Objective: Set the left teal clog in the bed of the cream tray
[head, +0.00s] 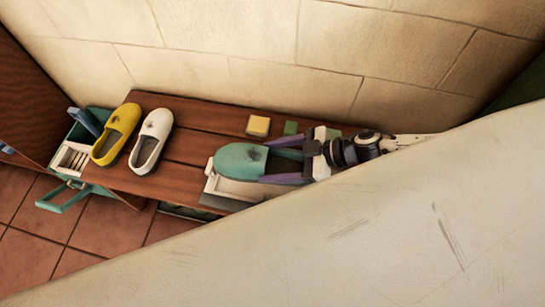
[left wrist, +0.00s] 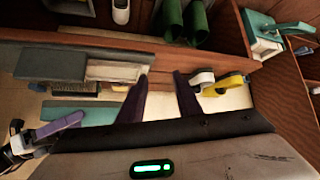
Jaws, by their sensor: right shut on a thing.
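The teal clog (head: 238,158) is in the head view, toe to the left, at the right part of the wooden bench. My right gripper (head: 264,166) is shut on it from the heel side, its purple fingers along the shoe. The cream tray (head: 236,188) shows just below and around the clog's toe; the clog and arm hide much of its bed. I cannot tell whether the clog touches the tray. My left gripper (left wrist: 165,85) shows only in the left wrist view, its two dark fingers apart with nothing gripped between them.
A yellow clog (head: 116,134) and a white clog (head: 151,141) stand on the bench (head: 185,147) to the left. A yellow block (head: 258,126) and a green block (head: 291,128) lie behind the tray. A teal caddy (head: 64,197) is at the left end. A large pale surface (head: 400,220) covers the lower right.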

